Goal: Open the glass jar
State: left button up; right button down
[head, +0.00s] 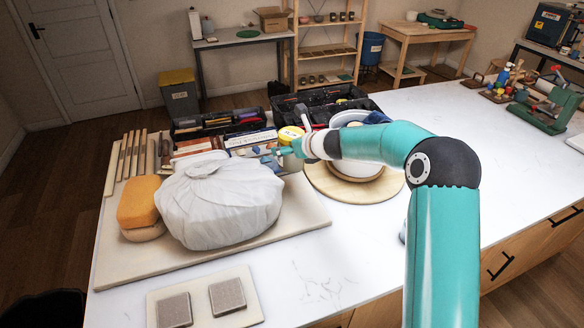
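A small jar with a yellow lid (290,134) stands at the back of the work area, beside the books and the round wooden board. My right arm comes in from the right, and its gripper (277,156) is at the jar's front, overlapping it in the view. The gripper and wrist hide much of the jar's body. The gripper's fingers are small and partly merge with things behind them, so I cannot tell whether they touch the jar or are open or shut. The lid looks to be on the jar. My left gripper is not in view.
A cloth-wrapped bundle (218,203) and an orange sponge (138,201) sit on a pale board (112,262) at left. A white bowl (352,170) stands on a round board (392,191) under my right arm. Black toolboxes (318,97) are behind. The front middle of the table is clear.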

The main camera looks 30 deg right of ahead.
notch_tip(320, 180, down, 8)
jog(key=b, duration=0.5)
jog(key=shift+w+f, duration=0.1)
grip_release()
jog(key=shift+s, duration=0.2)
jog(key=v, duration=1.2)
jog(key=shift+b, duration=0.35)
